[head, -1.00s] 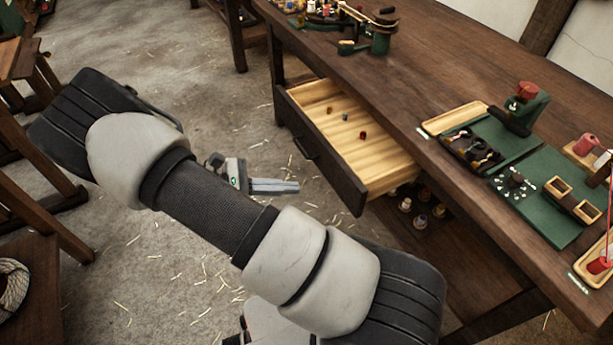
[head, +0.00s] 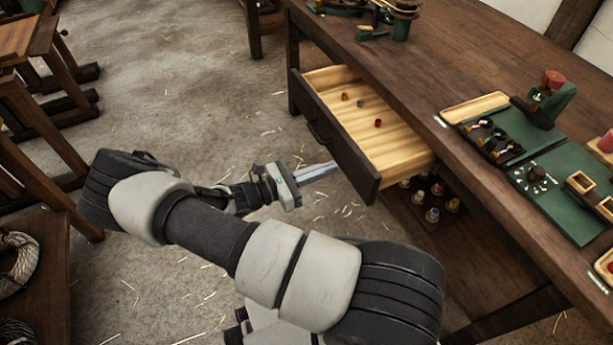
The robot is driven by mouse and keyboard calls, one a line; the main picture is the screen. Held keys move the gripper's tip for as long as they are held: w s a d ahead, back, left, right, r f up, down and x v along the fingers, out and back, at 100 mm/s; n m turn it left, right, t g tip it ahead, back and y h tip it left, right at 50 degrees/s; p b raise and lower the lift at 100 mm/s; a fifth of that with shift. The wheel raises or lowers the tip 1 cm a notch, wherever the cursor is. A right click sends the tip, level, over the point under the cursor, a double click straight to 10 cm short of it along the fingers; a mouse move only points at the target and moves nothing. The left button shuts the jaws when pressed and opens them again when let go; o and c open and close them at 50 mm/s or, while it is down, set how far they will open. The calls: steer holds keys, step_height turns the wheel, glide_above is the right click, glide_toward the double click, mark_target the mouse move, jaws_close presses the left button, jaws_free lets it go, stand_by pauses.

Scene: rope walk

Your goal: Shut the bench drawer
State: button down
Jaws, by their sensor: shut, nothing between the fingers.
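The bench drawer (head: 392,146) is pulled out from under the wooden bench (head: 440,75). It has a pale wooden inside and a dark front (head: 334,138) with a dark handle (head: 318,134). A few small coloured pieces (head: 361,103) lie in it. My gripper (head: 334,166) is shut and empty. Its fingertips point right, toward the lower part of the drawer front near its near corner. In the picture the tips lie close to the front; I cannot tell whether they touch it.
Several small bottles (head: 432,214) stand on a shelf below the drawer. Wooden stands (head: 35,110) and coiled rope (head: 18,262) are at left. The straw-strewn floor (head: 190,60) is open between.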

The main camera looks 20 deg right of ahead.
mark_target(348, 160)
steer(key=d, duration=0.3)
steer(key=shift+w+d, duration=0.1)
steer(key=shift+d, duration=0.15)
